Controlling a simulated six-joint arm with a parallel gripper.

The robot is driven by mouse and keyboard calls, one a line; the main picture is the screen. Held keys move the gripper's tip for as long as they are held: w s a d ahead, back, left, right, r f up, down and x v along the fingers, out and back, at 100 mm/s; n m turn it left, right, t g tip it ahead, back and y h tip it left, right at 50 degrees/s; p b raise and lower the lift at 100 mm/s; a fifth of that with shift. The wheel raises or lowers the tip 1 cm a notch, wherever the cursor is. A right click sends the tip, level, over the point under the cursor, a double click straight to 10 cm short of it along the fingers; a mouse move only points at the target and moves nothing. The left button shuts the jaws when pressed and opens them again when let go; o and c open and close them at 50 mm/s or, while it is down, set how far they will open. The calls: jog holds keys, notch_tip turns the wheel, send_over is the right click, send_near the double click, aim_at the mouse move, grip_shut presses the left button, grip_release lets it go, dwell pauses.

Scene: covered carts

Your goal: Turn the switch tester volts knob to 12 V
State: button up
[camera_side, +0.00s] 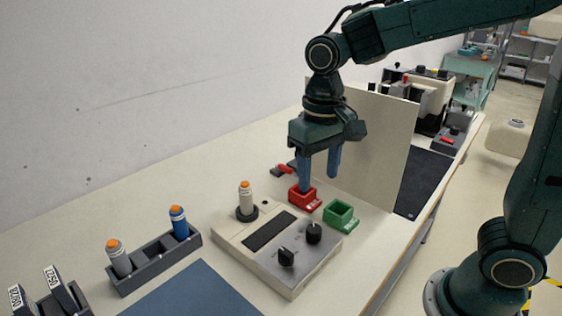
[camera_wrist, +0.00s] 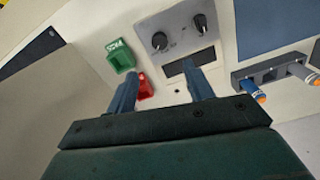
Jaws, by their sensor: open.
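The switch tester (camera_side: 228,236) is a beige box with a dark display window and two black knobs. One knob (camera_side: 287,257) is nearer the front and the other knob (camera_side: 314,232) is farther back. In the wrist view both knobs show, one at left (camera_wrist: 160,41) and one at right (camera_wrist: 200,22). Their lettering is too small to read, so I cannot tell which is volts or its setting. My gripper (camera_side: 319,182) is open and empty, fingers pointing down, above the table near the red bin and behind the tester. In the wrist view its fingertips (camera_wrist: 160,72) are apart from both knobs.
A red bin (camera_side: 302,197) and a green bin (camera_side: 341,215) stand behind the tester. An upright beige panel (camera_side: 375,140) is beyond them. A grey rack (camera_side: 152,262) holds two more at left.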

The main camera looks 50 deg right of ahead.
aim_at(314, 228)
notch_tip(314, 228, down, 14)
jog(key=shift+r, duration=0.25)
dwell(0.5)
jog(key=c, duration=1)
